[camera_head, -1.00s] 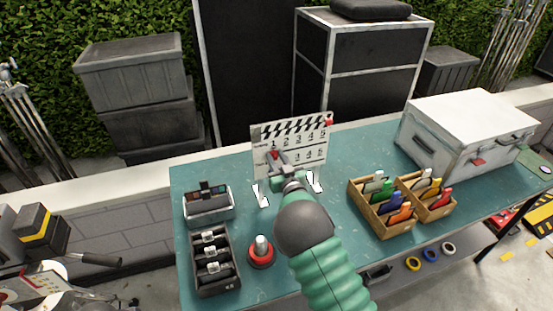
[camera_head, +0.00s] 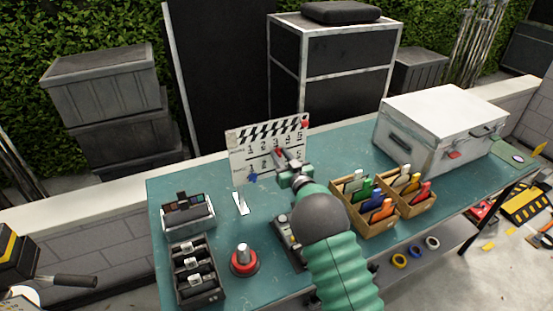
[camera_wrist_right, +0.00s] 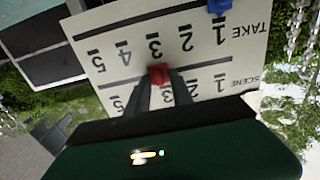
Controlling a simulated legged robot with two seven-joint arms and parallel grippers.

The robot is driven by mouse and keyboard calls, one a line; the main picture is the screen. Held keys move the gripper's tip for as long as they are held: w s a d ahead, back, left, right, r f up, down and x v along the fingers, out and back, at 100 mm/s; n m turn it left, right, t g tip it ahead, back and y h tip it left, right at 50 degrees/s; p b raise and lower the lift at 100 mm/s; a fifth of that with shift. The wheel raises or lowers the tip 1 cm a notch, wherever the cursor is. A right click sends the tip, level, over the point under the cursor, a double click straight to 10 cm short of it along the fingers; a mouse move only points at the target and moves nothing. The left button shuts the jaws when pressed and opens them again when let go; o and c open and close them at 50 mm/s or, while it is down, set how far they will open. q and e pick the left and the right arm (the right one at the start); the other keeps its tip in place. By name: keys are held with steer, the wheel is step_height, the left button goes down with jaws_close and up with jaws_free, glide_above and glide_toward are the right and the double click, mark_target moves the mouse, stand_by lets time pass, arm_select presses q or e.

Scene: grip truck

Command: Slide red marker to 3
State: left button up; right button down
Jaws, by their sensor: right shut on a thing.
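A white clapperboard (camera_head: 240,160) stands upright at the back of the table, with rows of numbers. In the right wrist view the clapperboard (camera_wrist_right: 135,68) appears upside down, with TAKE and SCENE rows numbered 1 to 5. The red marker (camera_wrist_right: 158,74) is between my right gripper's fingertips (camera_wrist_right: 160,78), in line with the 3 of the SCENE row. My right gripper (camera_head: 283,156) is shut on it in the head view. A blue marker (camera_wrist_right: 220,5) sits by the 1 of the TAKE row. It also shows in the head view (camera_head: 252,177). My left gripper is not in view.
A black battery tray (camera_head: 198,268), a small bin (camera_head: 187,214) and a red-based button (camera_head: 243,261) stand left of my arm. My arm hides part of a dark device (camera_head: 290,245).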

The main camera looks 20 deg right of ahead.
steer(key=c, duration=1.6)
jaws_free()
steer(key=shift+a, duration=0.15)
steer(key=shift+o, duration=0.6)
steer(key=shift+s+a+r, duration=0.1)
steer(key=shift+a+r, duration=0.05)
steer(key=shift+s, duration=0.1)
steer(key=s+b, duration=0.2)
steer(key=s, duration=1.4)
steer(key=shift+s+d+b, duration=0.25)
steer(key=shift+d+b, duration=0.05)
steer(key=shift+d, duration=0.05)
